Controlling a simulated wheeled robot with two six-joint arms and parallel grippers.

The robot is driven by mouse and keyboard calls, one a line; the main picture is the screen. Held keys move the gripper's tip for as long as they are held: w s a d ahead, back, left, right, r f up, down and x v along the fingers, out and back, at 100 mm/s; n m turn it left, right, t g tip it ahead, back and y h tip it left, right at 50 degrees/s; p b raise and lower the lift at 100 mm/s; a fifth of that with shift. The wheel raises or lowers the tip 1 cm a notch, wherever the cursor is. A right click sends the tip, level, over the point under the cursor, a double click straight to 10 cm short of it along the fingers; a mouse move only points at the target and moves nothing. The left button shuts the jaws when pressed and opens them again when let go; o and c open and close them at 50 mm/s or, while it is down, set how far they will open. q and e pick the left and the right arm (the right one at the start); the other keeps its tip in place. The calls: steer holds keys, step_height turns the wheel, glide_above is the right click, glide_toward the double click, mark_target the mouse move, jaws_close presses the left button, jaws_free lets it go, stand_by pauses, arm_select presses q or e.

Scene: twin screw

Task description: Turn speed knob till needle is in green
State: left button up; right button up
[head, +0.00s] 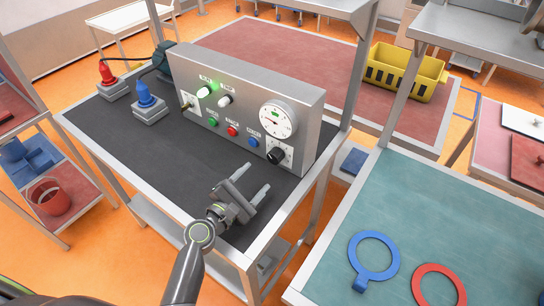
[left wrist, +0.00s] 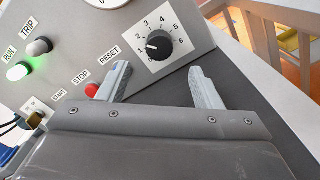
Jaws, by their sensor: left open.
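The black speed knob (head: 277,156) sits on a white plate at the right end of the grey control box (head: 300,97). In the left wrist view the knob (left wrist: 159,44) is ringed by numbers, and its white mark points left, near 1. The round white gauge (head: 279,118) is above the knob. Its thin needle seems to point left; a small green band shows near the top of the dial. My left gripper (head: 252,182) is open and empty in front of the panel, its fingers apart and short of the knob. My right gripper is not seen.
The green RUN lamp (head: 203,92) is lit beside the white TRIP lamp (head: 225,100). Green, red (head: 232,131) and blue (head: 253,142) buttons sit left of the knob. Blue (head: 148,100) and red plugs stand on the black bench top (head: 150,155). The bench front is clear.

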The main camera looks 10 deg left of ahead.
mark_target(272, 160)
arm_select(q)
steer(key=x, duration=0.7)
steer(key=shift+w+d, duration=0.1)
steer(key=shift+w, duration=0.15)
steer(key=shift+w+d, duration=0.2)
steer(key=shift+w, duration=0.3)
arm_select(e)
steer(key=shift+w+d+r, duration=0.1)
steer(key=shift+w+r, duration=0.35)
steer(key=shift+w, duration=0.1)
arm_select(q)
steer(key=shift+c, duration=0.2)
steer(key=c, duration=0.9)
steer(key=shift+c, duration=0.2)
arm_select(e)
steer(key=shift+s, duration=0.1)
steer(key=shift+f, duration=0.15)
